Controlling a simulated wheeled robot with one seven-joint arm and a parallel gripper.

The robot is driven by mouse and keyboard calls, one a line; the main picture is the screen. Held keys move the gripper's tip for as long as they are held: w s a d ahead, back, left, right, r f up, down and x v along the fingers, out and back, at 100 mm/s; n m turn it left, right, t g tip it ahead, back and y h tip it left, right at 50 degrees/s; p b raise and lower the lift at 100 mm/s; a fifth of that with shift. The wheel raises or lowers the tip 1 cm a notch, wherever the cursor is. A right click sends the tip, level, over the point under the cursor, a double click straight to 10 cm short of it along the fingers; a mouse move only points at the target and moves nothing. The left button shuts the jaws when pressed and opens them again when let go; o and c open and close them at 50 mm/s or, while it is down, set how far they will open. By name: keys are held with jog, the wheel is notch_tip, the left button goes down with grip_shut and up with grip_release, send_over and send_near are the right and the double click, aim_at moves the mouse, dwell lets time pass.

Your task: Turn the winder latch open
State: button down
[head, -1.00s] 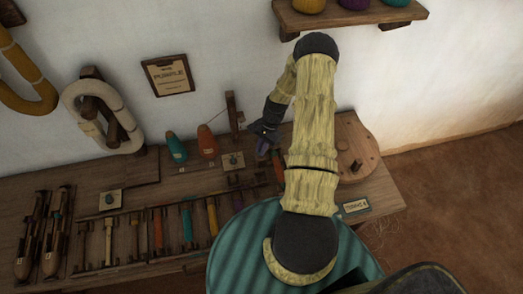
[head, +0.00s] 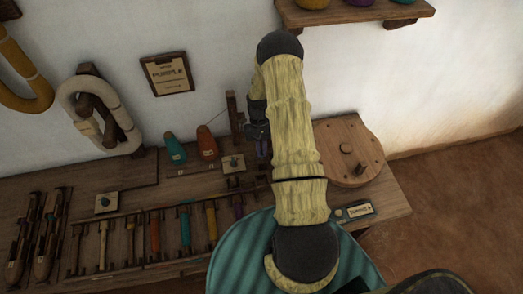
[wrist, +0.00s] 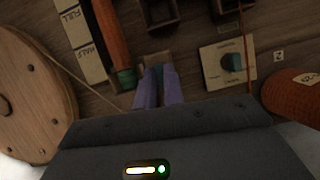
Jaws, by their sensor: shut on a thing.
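My gripper (head: 262,148) points down at the back of the bench, left of the round wooden disc (head: 349,150). In the wrist view its two purple fingers (wrist: 160,88) are close together. They are shut on a small part that appears to be the winder latch; it is mostly hidden between them. Just left of the fingertips lies an orange rod with a green end (wrist: 112,45), beside a FULL/HALF label (wrist: 80,40). The disc also shows in the wrist view (wrist: 35,95), with a cord running from it towards the fingers.
A pale plate with a teal knob (wrist: 232,63) is right of the fingers. An orange cone (head: 207,143) and a teal cone (head: 175,149) stand left of my gripper. A rack of coloured bobbins (head: 155,235) lies in front. A shelf (head: 355,14) hangs above.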

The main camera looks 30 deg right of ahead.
jog(key=shift+w+r+n, duration=0.1)
jog(key=shift+w+n, duration=0.05)
jog(key=shift+n, duration=0.35)
jog(key=c, duration=1.5)
grip_release()
jog(key=b+v, duration=0.2)
jog(key=v, duration=1)
jog(key=shift+a, duration=0.25)
